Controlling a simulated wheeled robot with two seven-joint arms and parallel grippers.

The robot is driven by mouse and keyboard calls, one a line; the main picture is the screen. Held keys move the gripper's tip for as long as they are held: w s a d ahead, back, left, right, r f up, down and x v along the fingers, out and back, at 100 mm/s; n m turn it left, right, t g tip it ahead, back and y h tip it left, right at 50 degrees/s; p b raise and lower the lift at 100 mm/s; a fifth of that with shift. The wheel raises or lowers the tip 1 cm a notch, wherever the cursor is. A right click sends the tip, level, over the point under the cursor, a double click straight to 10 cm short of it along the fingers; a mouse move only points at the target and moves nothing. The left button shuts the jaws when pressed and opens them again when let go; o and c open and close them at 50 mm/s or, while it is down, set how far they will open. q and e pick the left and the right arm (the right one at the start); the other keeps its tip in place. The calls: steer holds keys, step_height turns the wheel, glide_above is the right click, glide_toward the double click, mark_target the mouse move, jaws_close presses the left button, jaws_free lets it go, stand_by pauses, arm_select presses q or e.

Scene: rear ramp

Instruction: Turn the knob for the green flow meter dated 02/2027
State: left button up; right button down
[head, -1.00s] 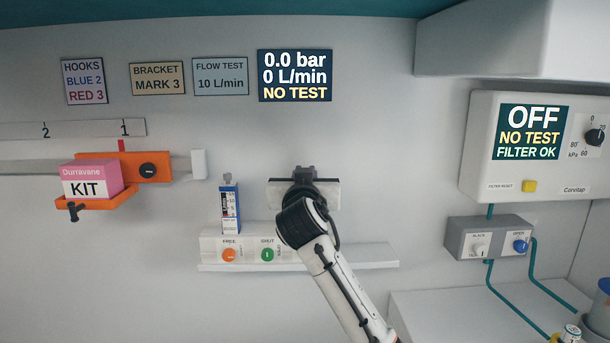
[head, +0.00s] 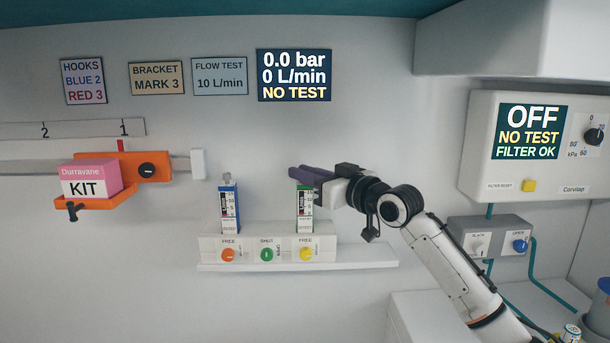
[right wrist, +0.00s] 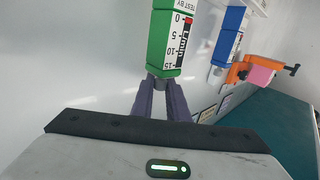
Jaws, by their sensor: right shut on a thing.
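The green flow meter (head: 305,208) is upright at the rail, above the yellow knob; it also shows upside down in the right wrist view (right wrist: 171,45). Its "TEST BY" date is cut off or too small to read. My right gripper (head: 308,174), with purple fingers, is at its top; in the right wrist view the fingers (right wrist: 162,98) are shut on its narrow top end. The yellow knob (head: 306,254) is marked FREE, the green knob (head: 267,254) SHUT, the orange knob (head: 228,254) FREE. My left gripper is out of view.
A blue flow meter (head: 229,207) stands above the orange knob. The white rail (head: 340,254) has a ledge. An orange bracket (head: 152,168) with a pink kit box (head: 90,180) is at left. The display (head: 294,76) reads 0.0 bar, 0 L/min, NO TEST. A suction unit (head: 575,150) is at right.

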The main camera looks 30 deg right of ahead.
steer(key=shift+n+y, duration=0.5)
steer(key=shift+y, duration=0.2)
steer(key=c, duration=1.7)
jaws_free()
steer(key=shift+b+v, duration=2.1)
steer(key=shift+v, duration=3)
